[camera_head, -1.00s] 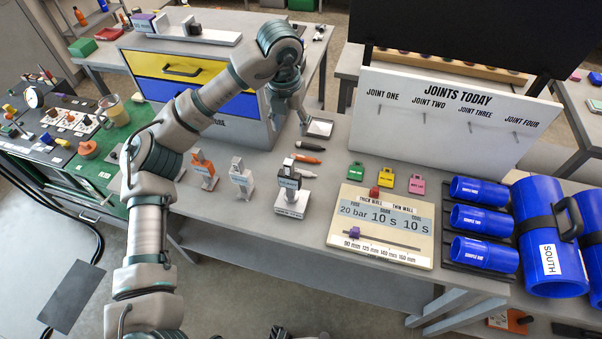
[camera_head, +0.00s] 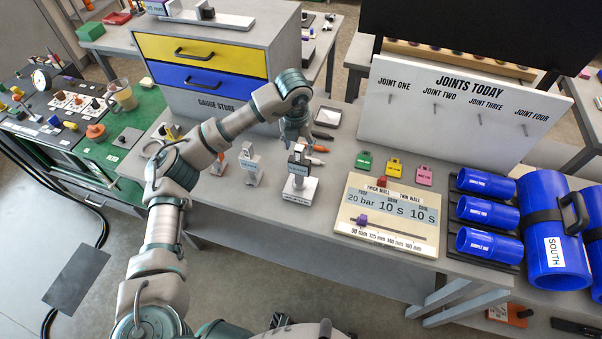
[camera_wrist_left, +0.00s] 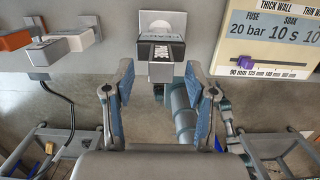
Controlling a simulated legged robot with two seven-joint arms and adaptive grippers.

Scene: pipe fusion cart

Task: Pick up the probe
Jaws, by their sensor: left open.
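A dark-topped device with a pale label (camera_head: 300,163) stands upright on a white stand (camera_head: 299,189) on the grey bench. It shows in the left wrist view as a dark block (camera_wrist_left: 160,50) ahead of my fingers. Its label is too small to read, so I cannot tell for sure that it is the probe. A grey device (camera_head: 250,163) and an orange one (camera_head: 219,163) stand to its left. My left gripper (camera_head: 297,141) is just behind and above the dark device. In the left wrist view the gripper (camera_wrist_left: 160,98) is open and empty, one finger toward each side of the block. My right gripper is not in view.
A board with a slider (camera_head: 388,220) lies right of the stand. Green (camera_head: 364,161), yellow (camera_head: 393,166) and pink (camera_head: 425,174) tags lie behind it. A drawer cabinet (camera_head: 204,78) stands behind to the left. Blue pipes (camera_head: 490,215) are at the right.

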